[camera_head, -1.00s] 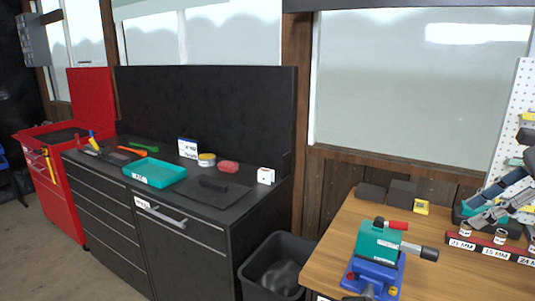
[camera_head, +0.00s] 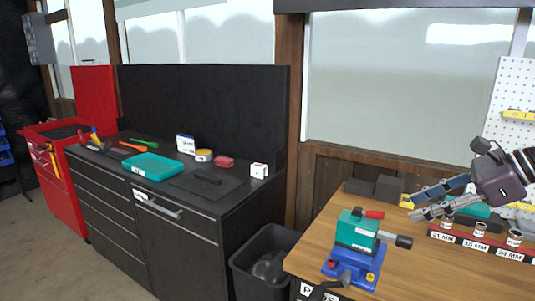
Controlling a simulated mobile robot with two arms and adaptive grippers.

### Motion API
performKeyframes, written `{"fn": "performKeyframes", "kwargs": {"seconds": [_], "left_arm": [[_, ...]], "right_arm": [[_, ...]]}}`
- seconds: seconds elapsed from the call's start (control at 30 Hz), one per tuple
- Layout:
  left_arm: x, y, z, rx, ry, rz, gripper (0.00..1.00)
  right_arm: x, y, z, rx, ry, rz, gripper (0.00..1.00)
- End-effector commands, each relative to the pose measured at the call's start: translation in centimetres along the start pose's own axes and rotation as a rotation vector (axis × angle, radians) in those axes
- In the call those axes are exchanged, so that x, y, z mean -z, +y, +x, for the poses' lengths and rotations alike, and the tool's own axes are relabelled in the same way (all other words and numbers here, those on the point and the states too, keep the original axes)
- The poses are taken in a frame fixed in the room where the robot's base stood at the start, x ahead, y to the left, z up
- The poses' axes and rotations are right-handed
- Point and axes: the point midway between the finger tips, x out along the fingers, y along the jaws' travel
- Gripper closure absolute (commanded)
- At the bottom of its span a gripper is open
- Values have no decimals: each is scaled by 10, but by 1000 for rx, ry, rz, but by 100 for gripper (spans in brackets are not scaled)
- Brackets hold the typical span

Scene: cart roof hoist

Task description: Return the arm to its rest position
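My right gripper (camera_head: 411,206) comes in from the right edge above the wooden workbench (camera_head: 410,262). My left gripper is not seen. A dark piece at the bottom edge beside the vise is cut off, and I cannot tell what it is.
A teal and blue vise (camera_head: 356,238) stands on the bench, left of the red socket rack (camera_head: 480,243). Dark blocks (camera_head: 388,188) lie at the back. A black bin (camera_head: 265,262) stands between the bench and the black cabinet (camera_head: 190,240). A teal tray (camera_head: 153,167) lies on the cabinet.

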Motion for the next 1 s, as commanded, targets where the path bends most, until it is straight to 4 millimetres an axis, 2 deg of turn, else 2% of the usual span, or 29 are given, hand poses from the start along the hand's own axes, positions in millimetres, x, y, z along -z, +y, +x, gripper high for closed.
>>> {"fn": "performKeyframes", "kwargs": {"seconds": [0.03,0.17,0.33,0.4,0.5,0.6,0.67,0.77,0.87,0.97,1.0], "left_arm": [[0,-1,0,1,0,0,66],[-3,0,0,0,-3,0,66],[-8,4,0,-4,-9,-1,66],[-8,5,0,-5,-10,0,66],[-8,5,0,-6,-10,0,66],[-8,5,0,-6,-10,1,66],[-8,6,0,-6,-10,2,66],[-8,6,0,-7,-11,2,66],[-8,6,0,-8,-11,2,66],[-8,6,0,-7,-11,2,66],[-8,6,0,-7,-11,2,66]], "right_arm": [[-10,6,17,-14,-45,9,66],[-45,22,55,-45,-200,55,66],[-106,58,105,-124,-507,233,66],[-129,69,115,-156,-645,349,66],[-151,78,121,-199,-829,550,66],[-158,78,122,-231,-996,786,66],[-155,74,122,-243,-1087,944,66],[-135,65,123,-249,-1217,1227,66],[-98,57,130,-230,-1322,1534,66],[-46,56,142,-181,-1393,1856,66],[-22,59,149,-151,-1414,1987,66]]}}
